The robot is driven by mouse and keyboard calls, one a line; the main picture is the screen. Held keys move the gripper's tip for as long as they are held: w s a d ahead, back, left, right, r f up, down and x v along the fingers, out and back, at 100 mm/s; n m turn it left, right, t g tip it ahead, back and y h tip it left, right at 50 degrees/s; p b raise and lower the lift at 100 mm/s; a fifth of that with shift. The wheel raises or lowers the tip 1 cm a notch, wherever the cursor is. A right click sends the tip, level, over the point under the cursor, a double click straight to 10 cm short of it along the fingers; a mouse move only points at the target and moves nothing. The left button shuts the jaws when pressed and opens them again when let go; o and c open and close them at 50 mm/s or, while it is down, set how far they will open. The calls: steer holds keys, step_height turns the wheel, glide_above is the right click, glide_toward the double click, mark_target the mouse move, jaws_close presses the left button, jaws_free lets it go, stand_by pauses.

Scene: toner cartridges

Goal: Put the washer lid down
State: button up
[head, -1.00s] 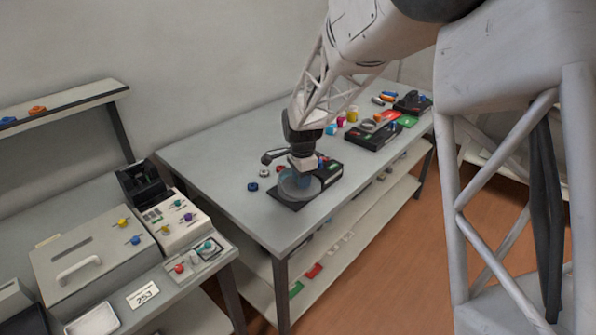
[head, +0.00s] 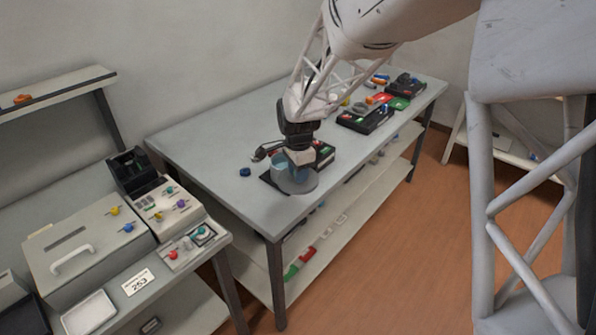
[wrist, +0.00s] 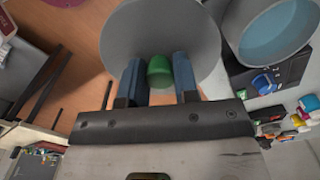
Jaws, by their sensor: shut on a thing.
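The washer lid (wrist: 160,40) is a wide grey disc with a green knob (wrist: 158,72), seen in the wrist view. My gripper (wrist: 158,72) is shut on the green knob, with one dark blue finger on each side. The washer drum (wrist: 275,35), an open grey tub with a blue inside, stands at the right of the lid in the wrist view. In the head view my gripper (head: 298,165) is low over the near edge of the table, at the drum (head: 280,170). The lid there is hard to separate from the drum.
The washer's dark base carries a blue knob (wrist: 264,83). A blue piece (head: 245,172) lies left of it on the grey table (head: 210,150). A black tray (head: 366,120) and several small coloured items are farther back. The table's left end is mostly clear.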

stand_by(0.3)
steer(key=w+a+f+m, duration=0.1)
steer(key=w+m, duration=0.3)
steer(key=w, duration=3.6)
steer(key=shift+a+f, duration=0.2)
steer(key=shift+f, duration=0.15)
steer(key=shift+f, duration=0.15)
steer(key=shift+f, duration=3)
steer(key=shift+f, duration=1.9)
steer(key=shift+f, duration=0.15)
